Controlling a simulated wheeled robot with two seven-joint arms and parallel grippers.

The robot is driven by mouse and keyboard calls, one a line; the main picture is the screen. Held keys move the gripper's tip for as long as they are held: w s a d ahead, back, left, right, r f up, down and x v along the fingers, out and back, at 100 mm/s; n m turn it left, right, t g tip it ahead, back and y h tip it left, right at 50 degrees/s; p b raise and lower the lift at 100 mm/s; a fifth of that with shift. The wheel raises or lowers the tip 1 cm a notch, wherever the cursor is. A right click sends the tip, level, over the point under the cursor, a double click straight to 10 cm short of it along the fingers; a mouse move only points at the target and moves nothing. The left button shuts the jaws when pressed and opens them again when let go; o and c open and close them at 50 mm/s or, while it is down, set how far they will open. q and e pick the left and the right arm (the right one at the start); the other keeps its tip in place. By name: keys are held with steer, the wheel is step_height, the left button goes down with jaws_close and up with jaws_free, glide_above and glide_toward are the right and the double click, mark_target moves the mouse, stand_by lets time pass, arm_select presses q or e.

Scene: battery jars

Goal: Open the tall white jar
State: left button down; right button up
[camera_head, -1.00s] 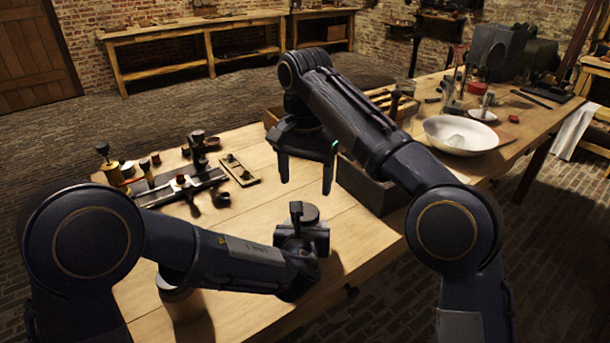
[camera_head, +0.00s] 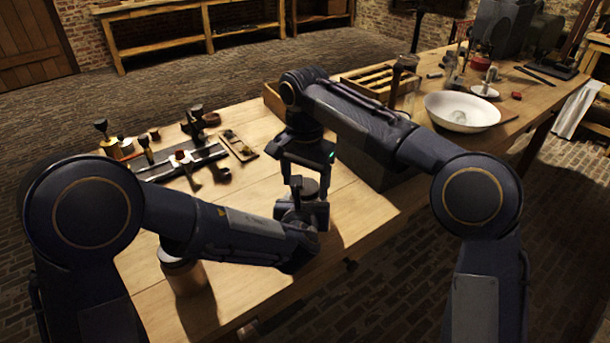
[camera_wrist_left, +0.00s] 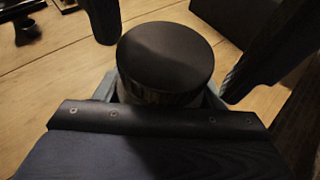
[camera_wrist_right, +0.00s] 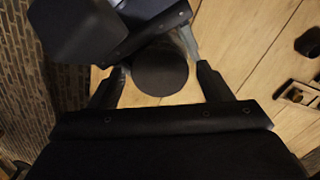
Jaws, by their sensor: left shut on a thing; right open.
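A jar with a round dark lid (camera_head: 309,187) stands in my left gripper (camera_head: 303,215); the lid also shows in the left wrist view (camera_wrist_left: 166,55). The left gripper is shut on the jar's body below the lid. Little of the body shows, so its white colour is hard to confirm. My right gripper (camera_head: 311,190) is open, pointing down over the lid. In the right wrist view its fingers (camera_wrist_right: 160,84) stand on either side of the lid (camera_wrist_right: 160,72), with gaps visible. The lid sits on the jar.
A second jar (camera_head: 183,275) stands partly hidden behind my left arm. Tools and small fittings (camera_head: 182,160) lie at the table's left. A white bowl (camera_head: 461,111) and a wooden tray (camera_head: 375,80) are at the right. Bare wood (camera_head: 265,187) lies left of the held jar.

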steer(key=c, duration=1)
steer(key=n, duration=1)
steer(key=o, duration=1.1)
steer(key=shift+c, duration=0.2)
steer(key=shift+r, duration=0.1)
